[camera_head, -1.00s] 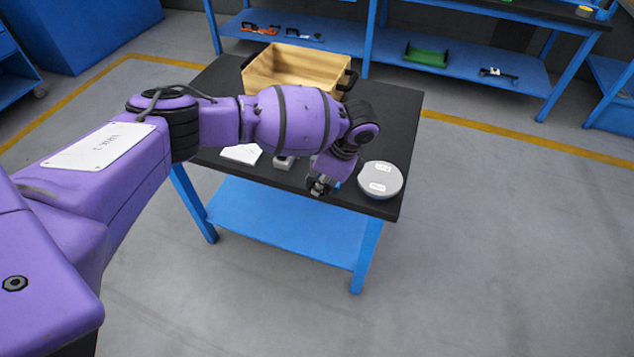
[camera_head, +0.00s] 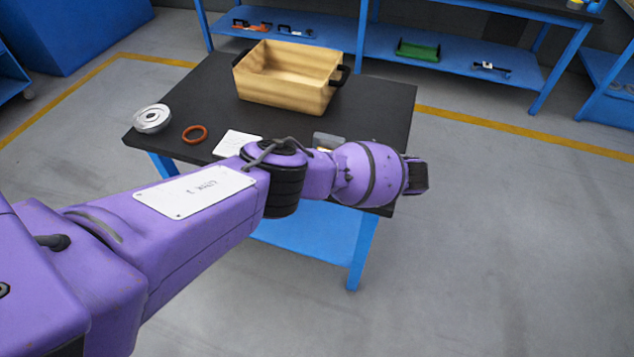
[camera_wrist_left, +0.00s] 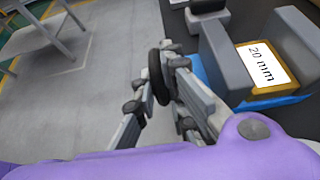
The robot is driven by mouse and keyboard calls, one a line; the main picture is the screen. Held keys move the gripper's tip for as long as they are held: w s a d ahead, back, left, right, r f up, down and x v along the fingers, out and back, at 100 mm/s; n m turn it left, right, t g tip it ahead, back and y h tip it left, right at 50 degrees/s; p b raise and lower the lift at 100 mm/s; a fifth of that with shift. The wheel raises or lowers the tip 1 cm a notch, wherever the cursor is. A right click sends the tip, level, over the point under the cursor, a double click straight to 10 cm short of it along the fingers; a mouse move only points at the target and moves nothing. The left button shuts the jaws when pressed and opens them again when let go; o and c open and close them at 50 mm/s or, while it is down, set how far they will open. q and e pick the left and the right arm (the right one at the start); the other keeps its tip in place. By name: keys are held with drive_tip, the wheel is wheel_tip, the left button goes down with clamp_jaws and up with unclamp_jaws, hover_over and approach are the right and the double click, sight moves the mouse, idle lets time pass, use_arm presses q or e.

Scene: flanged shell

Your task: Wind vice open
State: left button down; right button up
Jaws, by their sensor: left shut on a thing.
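The vice (camera_wrist_left: 228,62) shows at the right of the left wrist view with two grey jaws. A yellow-edged block labelled "20 mm" (camera_wrist_left: 262,68) sits between the jaws, over a blue part. In the head view, only a bit of the vice (camera_head: 328,139) shows behind my arm. My left gripper (camera_wrist_left: 160,80) is shut on a dark, rounded handle piece (camera_wrist_left: 157,76) beside the vice. How the handle joins the vice is hidden. My arm hides the left gripper in the head view. My right gripper is in neither view.
On the black table (camera_head: 200,95) are a wooden crate (camera_head: 290,92), a silver flanged shell (camera_head: 151,119), an orange ring (camera_head: 194,134) and a white card (camera_head: 236,144). Blue shelving (camera_head: 470,70) stands behind. Open floor (camera_head: 500,240) lies to the right.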

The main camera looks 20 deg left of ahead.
use_arm(q)
drive_tip(key=shift+y, duration=0.3)
drive_tip(key=c, duration=1.8)
unclamp_jaws()
